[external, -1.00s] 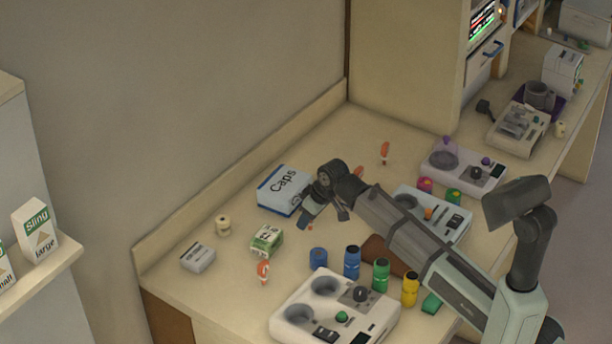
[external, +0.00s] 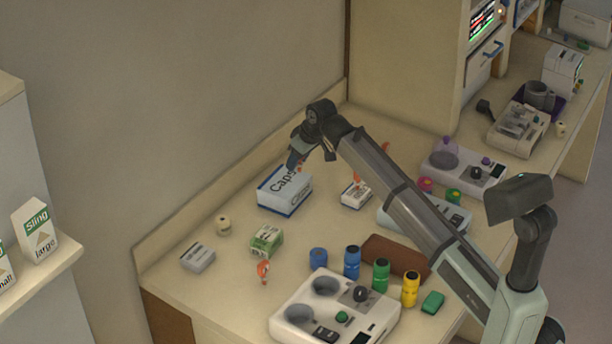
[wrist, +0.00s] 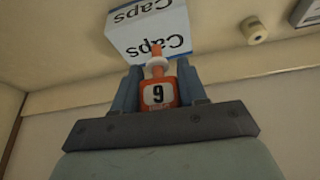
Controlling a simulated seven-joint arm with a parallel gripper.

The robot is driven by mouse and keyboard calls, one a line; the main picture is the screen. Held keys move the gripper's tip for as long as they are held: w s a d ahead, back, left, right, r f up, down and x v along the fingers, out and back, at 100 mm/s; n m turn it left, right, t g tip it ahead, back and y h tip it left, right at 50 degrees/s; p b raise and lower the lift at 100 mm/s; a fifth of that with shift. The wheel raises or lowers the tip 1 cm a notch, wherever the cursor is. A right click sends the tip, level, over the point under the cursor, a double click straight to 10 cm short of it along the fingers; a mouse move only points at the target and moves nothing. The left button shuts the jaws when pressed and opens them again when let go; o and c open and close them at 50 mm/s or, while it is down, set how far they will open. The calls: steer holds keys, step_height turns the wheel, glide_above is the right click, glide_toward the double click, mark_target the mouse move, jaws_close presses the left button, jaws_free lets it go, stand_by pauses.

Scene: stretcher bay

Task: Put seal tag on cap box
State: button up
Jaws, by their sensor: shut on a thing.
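The cap box (external: 283,203), white with blue edges and marked "Caps", sits on the counter near the back wall. It also fills the top of the wrist view (wrist: 140,24). My gripper (external: 304,165) is above the box, pointing down. In the wrist view my gripper (wrist: 158,88) is shut on an orange seal tag (wrist: 158,95) with a white collar and the number 9. The tag's narrow orange tip overlaps the box in that view; I cannot tell if they touch. In the external view the tag is mostly hidden by the fingers.
Other orange tags stand by a small white box (external: 355,196) and at the front left (external: 263,270). A cream spool (external: 223,225), green-white box (external: 266,241) and grey box (external: 197,257) are left and in front. Several coloured bottles (external: 381,274) stand behind a white device (external: 291,322).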

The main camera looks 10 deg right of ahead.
step_height(320, 180, up, 3)
glide_above(277, 179)
steer(key=d, duration=0.2)
steer(key=shift+n, duration=0.3)
steer(key=shift+s+a+f, duration=0.1)
steer(key=shift+s+f, duration=0.1)
steer(key=shift+f, duration=1.55)
steer(key=shift+s+a+f, duration=0.1)
steer(key=shift+s+f, duration=0.05)
steer(key=shift+f, duration=1.55)
steer(key=shift+s+a+f, duration=0.1)
steer(key=shift+s+f, duration=0.1)
steer(key=shift+f, duration=1.55)
steer(key=shift+f, duration=0.1)
steer(key=o, duration=1)
steer(key=v, duration=1.2)
steer(key=shift+d, duration=0.15)
steer(key=shift+w, duration=0.15)
